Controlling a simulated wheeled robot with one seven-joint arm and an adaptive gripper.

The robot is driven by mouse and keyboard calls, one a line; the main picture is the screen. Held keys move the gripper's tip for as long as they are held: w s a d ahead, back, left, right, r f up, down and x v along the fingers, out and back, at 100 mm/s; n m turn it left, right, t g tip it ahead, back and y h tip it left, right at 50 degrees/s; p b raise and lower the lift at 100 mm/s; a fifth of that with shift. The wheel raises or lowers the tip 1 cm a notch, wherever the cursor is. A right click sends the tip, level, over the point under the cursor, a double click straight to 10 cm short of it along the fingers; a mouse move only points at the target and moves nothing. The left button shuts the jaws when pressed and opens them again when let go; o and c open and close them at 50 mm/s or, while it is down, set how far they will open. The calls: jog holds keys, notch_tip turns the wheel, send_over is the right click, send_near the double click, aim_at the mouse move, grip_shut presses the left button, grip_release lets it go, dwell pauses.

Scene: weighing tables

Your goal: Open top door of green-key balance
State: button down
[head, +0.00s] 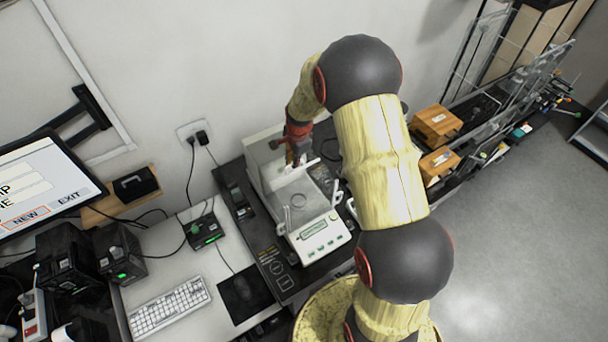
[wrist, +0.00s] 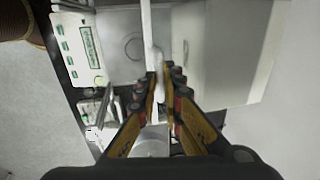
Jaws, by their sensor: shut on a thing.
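The green-key balance (head: 318,240) stands on a dark slab, with a white front panel, a green display and green keys. Its panel also shows at the upper left of the wrist view (wrist: 82,48). My gripper (head: 297,153) is at the top of the balance's glass chamber, near its rear housing. In the wrist view my gripper (wrist: 162,78) is shut on the white handle of the top door (wrist: 148,35). The fingertips hide part of the handle. The round pan (wrist: 135,48) shows below through the chamber. The clear door panel is hard to make out.
A monitor (head: 40,185), keyboard (head: 170,306) and black mouse pad (head: 245,292) lie to the left. Wooden boxes (head: 436,124) stand on the dark table to the right. The wall is close behind the balance.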

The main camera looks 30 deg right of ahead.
aim_at(285, 150)
jog(key=w+b, duration=0.1)
jog(key=w, duration=0.5)
jog(key=shift+a, duration=0.1)
jog(key=c, duration=1.9)
grip_release()
jog(key=r, duration=0.4)
jog(key=s+r, duration=0.1)
jog(key=r, duration=0.2)
jog(key=s+r, duration=0.1)
jog(key=r, duration=0.3)
jog(key=shift+s+r, duration=0.2)
jog(key=shift+r, duration=0.15)
